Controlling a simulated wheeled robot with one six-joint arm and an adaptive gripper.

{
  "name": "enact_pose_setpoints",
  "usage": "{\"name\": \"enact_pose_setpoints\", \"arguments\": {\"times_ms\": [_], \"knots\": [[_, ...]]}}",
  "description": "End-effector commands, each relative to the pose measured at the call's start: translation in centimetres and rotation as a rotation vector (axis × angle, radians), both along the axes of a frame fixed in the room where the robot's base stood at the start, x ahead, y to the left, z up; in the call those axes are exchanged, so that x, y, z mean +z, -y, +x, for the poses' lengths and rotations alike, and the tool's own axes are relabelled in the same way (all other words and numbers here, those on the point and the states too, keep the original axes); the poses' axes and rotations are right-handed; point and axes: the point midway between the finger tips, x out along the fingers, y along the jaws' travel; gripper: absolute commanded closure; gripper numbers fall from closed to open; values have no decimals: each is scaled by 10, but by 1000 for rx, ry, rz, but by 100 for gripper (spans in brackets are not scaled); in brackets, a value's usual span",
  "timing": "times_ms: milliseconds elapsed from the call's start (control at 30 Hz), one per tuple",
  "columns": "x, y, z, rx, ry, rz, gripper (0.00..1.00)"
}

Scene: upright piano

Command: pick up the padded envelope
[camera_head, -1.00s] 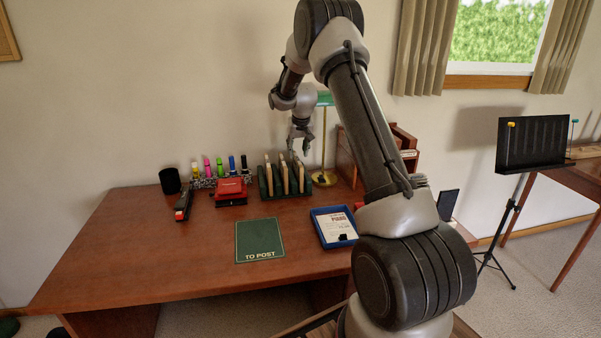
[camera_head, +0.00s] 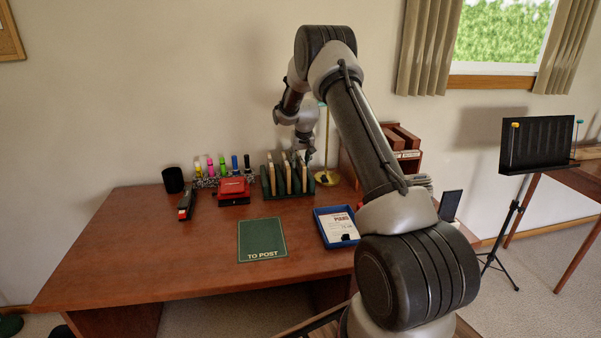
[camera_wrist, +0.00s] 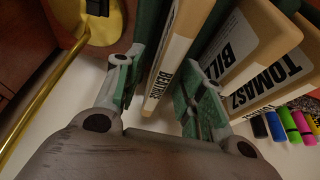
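Several tan padded envelopes stand upright in a dark green rack (camera_head: 273,193) at the back of the desk. In the wrist view the nearest envelope (camera_wrist: 183,35) has a label reading roughly "BEATRIZ"; others read "BILL" (camera_wrist: 236,48) and "TOMASZ" (camera_wrist: 268,85). My gripper (camera_head: 304,157) is at the rack's right end, low over the rightmost envelope. In the wrist view my open gripper (camera_wrist: 163,80) has one finger on each side of the "BEATRIZ" envelope, with gaps showing. Its lower part is hidden in the rack.
A brass lamp (camera_head: 326,150) stands close right of the rack. A red box (camera_head: 232,190), a stapler (camera_head: 186,206), markers and a black cup (camera_head: 173,180) are left. A green "TO POST" mat (camera_head: 262,238) and blue tray (camera_head: 322,234) lie in front.

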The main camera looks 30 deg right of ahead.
Motion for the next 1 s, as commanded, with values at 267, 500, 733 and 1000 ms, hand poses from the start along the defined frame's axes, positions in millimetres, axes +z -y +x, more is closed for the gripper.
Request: {"name": "enact_pose_setpoints", "arguments": {"times_ms": [267,500,733,1000], "knots": [[-4,0,0,0,0,0,61],[-4,0,0,0,0,0,63],[-4,0,0,0,0,0,100],[-3,0,0,0,0,0,100]]}}
